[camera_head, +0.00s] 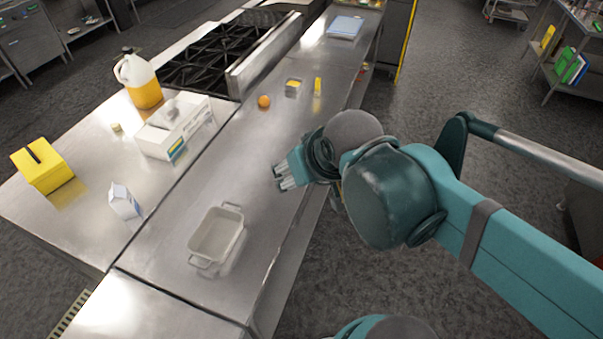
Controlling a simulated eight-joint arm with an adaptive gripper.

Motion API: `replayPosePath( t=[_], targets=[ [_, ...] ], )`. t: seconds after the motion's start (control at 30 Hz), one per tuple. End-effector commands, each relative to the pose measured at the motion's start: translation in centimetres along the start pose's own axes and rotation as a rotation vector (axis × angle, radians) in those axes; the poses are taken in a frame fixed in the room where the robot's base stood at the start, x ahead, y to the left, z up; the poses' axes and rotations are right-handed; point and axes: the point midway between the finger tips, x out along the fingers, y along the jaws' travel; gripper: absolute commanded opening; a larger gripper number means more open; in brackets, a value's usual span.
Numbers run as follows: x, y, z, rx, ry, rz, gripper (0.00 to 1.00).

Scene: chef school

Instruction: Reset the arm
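My arm reaches in from the right in teal and dark green. My gripper (283,178) is over the right edge of the steel counter (180,226). Its grey fingers point left, and nothing shows between them. The fingers are small in the view, and I cannot tell how far apart they are. No object touches the gripper.
A white baking dish (216,236) sits below left of my gripper. An orange (264,101), a small yellow-topped container (293,86), a white box (174,128), a milk carton (124,201), a yellow box (41,166) and a jug (138,79) stand farther off. Counter beside the gripper is clear.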

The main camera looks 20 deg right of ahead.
Motion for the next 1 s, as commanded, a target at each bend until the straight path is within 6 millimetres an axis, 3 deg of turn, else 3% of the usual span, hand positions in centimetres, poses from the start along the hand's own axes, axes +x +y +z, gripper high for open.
replayPosePath(
  t=[0.57,0.77,1.0],
  targets=[
    [0.1,0.2,0.7,0.000,0.004,0.002,0.51],
    [1.3,0.2,1.5,0.000,0.004,0.002,0.51],
    [4.2,0.2,3.5,0.000,0.004,0.002,0.51]
  ],
)
